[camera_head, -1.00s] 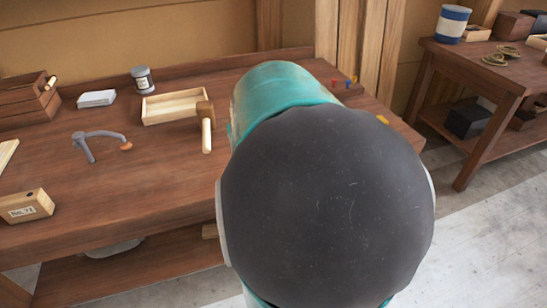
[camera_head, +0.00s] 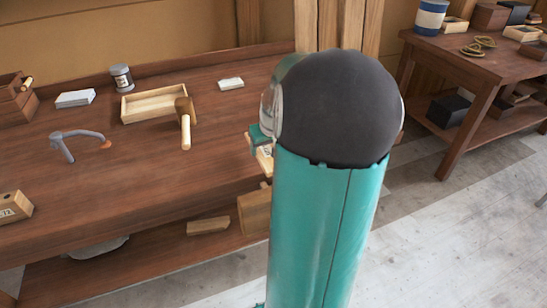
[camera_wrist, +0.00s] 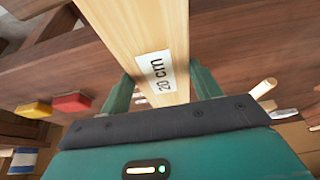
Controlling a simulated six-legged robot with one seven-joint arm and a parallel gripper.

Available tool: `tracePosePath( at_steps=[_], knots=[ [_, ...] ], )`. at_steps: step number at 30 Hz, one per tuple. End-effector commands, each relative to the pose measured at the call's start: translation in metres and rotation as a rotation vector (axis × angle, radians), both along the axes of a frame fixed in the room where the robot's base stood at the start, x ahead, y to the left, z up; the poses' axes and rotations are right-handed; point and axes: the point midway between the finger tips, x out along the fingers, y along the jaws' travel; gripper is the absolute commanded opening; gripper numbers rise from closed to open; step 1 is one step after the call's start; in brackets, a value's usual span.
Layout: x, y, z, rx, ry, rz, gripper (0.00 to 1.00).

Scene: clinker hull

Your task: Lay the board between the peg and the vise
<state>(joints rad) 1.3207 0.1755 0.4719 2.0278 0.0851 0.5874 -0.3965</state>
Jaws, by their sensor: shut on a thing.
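In the wrist view my gripper (camera_wrist: 162,92) is shut on a pale wooden board (camera_wrist: 140,35) with a white "20 cm" label. The board runs between the two teal fingers and out past the top edge. In the head view a small part of my gripper (camera_head: 258,140) shows left of my arm, at the bench's front edge, with a bit of pale wood by it. A short pale peg-like piece (camera_wrist: 264,88) stands out right of the fingers in the wrist view; I cannot tell if it is the task's peg. I cannot make out the vise.
The workbench (camera_head: 130,190) holds a bent grey tool (camera_head: 75,136), a mallet (camera_head: 185,125), an open tray (camera_head: 150,107), a tin (camera_head: 121,78) and white blocks. In the wrist view yellow (camera_wrist: 34,109) and red (camera_wrist: 72,103) pieces sit at left. A second bench (camera_head: 470,75) stands right.

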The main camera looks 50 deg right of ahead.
Motion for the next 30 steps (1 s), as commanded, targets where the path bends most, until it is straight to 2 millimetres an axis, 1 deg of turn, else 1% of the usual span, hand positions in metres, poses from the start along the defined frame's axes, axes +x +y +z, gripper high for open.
tracePosePath(
  at_steps=[1,3,6,10,15,16,27,28,30],
  knots=[
    [-0.002,-0.008,-0.009,0.004,0.0,-0.004,0.34],
    [-0.004,-0.015,-0.018,0.002,-0.001,-0.002,0.34],
    [-0.006,-0.021,-0.024,0.001,0.0,-0.002,0.34],
    [-0.008,-0.028,-0.033,0.0,-0.001,-0.001,0.34],
    [-0.008,-0.027,-0.058,0.002,0.001,0.0,0.34],
    [-0.008,-0.027,-0.06,0.001,0.0,0.0,0.34],
    [-0.008,-0.027,-0.065,-0.001,0.0,0.0,0.34],
    [-0.008,-0.027,-0.065,-0.001,0.0,0.0,0.67],
    [-0.008,-0.027,-0.065,-0.001,0.0,0.0,0.81]
  ],
)
